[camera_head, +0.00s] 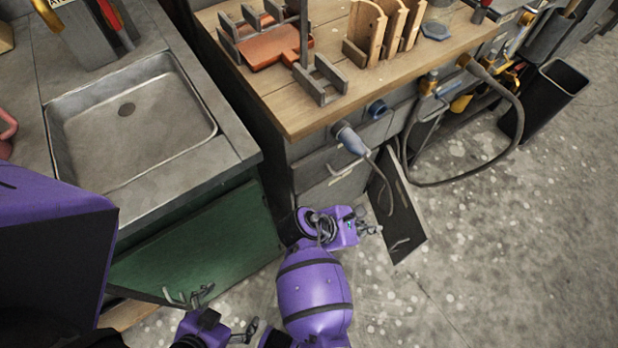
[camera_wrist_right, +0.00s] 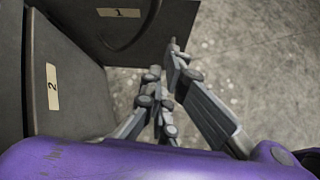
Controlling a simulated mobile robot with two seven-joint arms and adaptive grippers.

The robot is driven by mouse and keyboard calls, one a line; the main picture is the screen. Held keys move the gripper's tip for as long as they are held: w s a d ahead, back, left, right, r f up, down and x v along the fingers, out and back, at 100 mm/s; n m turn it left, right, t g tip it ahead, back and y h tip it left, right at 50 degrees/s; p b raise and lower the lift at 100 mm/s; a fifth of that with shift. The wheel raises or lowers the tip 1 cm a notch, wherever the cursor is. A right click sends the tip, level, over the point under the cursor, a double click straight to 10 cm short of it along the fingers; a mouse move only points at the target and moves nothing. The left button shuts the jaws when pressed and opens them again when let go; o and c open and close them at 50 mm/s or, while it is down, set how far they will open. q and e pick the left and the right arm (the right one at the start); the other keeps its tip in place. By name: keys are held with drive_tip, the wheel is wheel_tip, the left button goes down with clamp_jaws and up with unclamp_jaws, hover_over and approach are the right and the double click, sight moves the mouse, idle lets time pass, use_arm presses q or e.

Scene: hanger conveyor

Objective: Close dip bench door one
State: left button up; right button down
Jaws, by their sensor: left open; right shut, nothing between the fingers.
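Door one (camera_wrist_right: 118,18) is a dark panel with a "1" label and a curved handle, at the top of the right wrist view. In the head view, the dark door panel (camera_head: 402,222) stands swung out from the bench front, with a small handle on it. My right gripper (camera_head: 372,226) is shut and empty, just left of that panel; whether it touches cannot be told. Its fingers (camera_wrist_right: 165,100) show below and right of door one in the wrist view. My left gripper (camera_head: 218,312) is open and empty, low in front of the green sink cabinet.
Panel two (camera_wrist_right: 52,88) is at the left of the right wrist view. The wooden-topped bench (camera_head: 270,95) carries racks and a tray. A hose (camera_head: 455,183) loops in front of it. A black bin (camera_head: 553,92) stands at right. A sink (camera_head: 130,130) is at left.

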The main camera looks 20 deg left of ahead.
use_arm(q)
drive_tip(key=shift+w+d+f+b, duration=0.2)
drive_tip(key=shift+d+f+b, duration=0.3)
drive_tip(key=shift+b, duration=0.4)
use_arm(e)
drive_tip(key=w+d+f+n, duration=0.1)
drive_tip(key=w+d+f, duration=0.5)
drive_tip(key=d, duration=0.5)
drive_tip(key=shift+n+h, duration=0.3)
drive_tip(key=shift+h, duration=0.1)
use_arm(q)
drive_tip(key=shift+a, duration=0.1)
